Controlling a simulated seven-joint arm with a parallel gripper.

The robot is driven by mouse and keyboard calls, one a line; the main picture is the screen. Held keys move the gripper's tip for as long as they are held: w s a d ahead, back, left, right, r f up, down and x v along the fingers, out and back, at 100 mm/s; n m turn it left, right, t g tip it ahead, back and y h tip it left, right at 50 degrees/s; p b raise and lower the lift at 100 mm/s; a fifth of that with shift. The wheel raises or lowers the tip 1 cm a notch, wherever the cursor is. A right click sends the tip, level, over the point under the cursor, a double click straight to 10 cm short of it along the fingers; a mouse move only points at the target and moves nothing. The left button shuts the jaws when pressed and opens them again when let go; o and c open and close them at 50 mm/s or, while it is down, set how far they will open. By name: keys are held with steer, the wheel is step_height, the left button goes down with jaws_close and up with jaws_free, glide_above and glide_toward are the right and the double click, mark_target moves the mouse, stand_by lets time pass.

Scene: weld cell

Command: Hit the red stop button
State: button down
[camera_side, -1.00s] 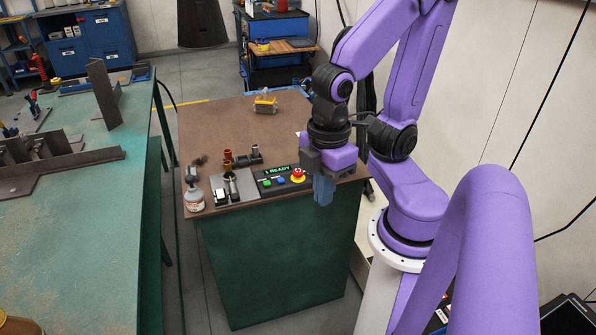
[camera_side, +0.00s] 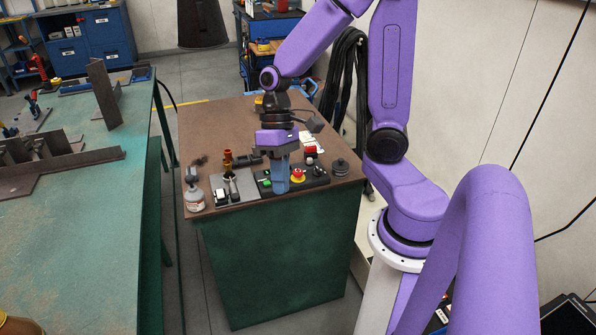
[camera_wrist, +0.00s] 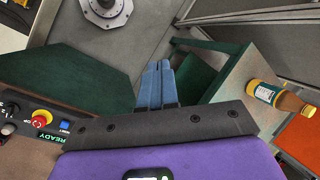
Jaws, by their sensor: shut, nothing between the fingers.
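The red stop button (camera_side: 298,174) has a yellow base and sits on a black control panel (camera_side: 318,181) near the table's front edge. It also shows at the left of the wrist view (camera_wrist: 39,120). My gripper (camera_side: 281,189) is shut and empty, its blue fingers pointing down just left of the button in the side view. The fingers hide part of the panel, including most of its display. Whether they touch the panel cannot be told. In the wrist view the closed fingers (camera_wrist: 154,84) are at the middle, well right of the button.
A green button (camera_side: 267,183) is left of my fingers. A grey plate with a lever (camera_side: 232,184) and a spray bottle (camera_side: 194,201) stand further left. A red block (camera_side: 310,151) and a black round part (camera_side: 340,167) lie behind and right of the button.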

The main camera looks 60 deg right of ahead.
steer(key=w+d+f+m+t+y, duration=0.2)
steer(key=w+d+m, duration=0.3)
steer(key=w+m, duration=0.1)
steer(key=m+t+h, duration=0.2)
steer(key=m+t, duration=0.7)
steer(key=m, duration=0.7)
glide_above(301, 171)
step_height(301, 171, down, 5)
steer(key=shift+r, duration=0.15)
steer(key=shift+f, duration=4.4)
steer(key=shift+f, duration=0.2)
steer(key=shift+f, duration=0.25)
